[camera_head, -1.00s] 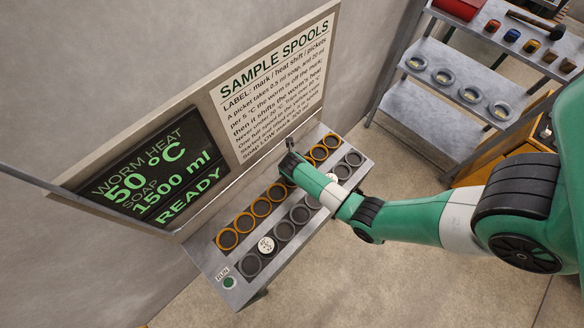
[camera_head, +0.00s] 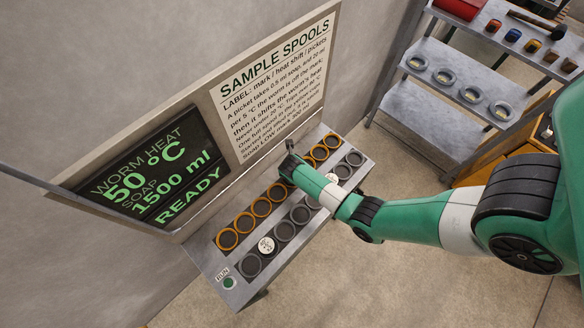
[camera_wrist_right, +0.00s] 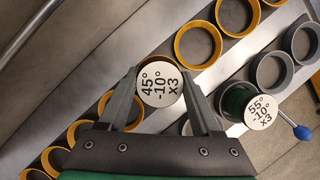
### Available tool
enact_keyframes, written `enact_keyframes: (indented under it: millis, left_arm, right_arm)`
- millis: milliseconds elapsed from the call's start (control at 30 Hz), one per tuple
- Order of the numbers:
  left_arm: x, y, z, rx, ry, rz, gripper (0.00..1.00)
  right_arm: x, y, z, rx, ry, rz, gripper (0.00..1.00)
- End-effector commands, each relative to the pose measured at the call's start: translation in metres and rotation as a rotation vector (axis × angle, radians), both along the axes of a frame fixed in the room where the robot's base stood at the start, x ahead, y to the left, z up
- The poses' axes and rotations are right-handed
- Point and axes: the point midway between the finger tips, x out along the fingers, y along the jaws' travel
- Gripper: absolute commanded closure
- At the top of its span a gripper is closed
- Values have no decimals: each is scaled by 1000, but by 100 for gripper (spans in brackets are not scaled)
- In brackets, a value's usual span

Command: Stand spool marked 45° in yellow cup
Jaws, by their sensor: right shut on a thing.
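My right gripper (camera_wrist_right: 160,82) is shut on a spool with a white top (camera_wrist_right: 160,87) marked 45° -10° x3. The spool lies in line with the row of yellow cups (camera_wrist_right: 198,46). In the head view my right gripper (camera_head: 288,166) is over the yellow row (camera_head: 243,223), and the held spool cannot be made out. My left gripper is not in view.
A spool marked 55° -10° x3 (camera_wrist_right: 260,112) stands in the grey row, beside a blue-tipped lever (camera_wrist_right: 302,132). Another white-topped spool (camera_head: 267,245) sits near the green button (camera_head: 228,282). The screen (camera_head: 145,175) reads 50 °C, 1500 ml, READY. Shelves (camera_head: 445,90) stand at right.

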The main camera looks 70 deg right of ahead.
Motion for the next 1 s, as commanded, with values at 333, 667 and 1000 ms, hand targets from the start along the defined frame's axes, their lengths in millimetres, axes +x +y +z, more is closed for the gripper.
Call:
enact_keyframes:
  millis: [333, 667, 1000]
  left_arm:
    - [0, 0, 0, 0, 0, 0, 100]
    - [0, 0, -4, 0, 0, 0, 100]
    - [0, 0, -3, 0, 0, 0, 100]
  right_arm:
    - [1, 0, 0, -1, -1, 0, 100]
    - [1, 0, -9, -2, -2, 0, 100]
    - [1, 0, -8, -2, -2, 0, 18]
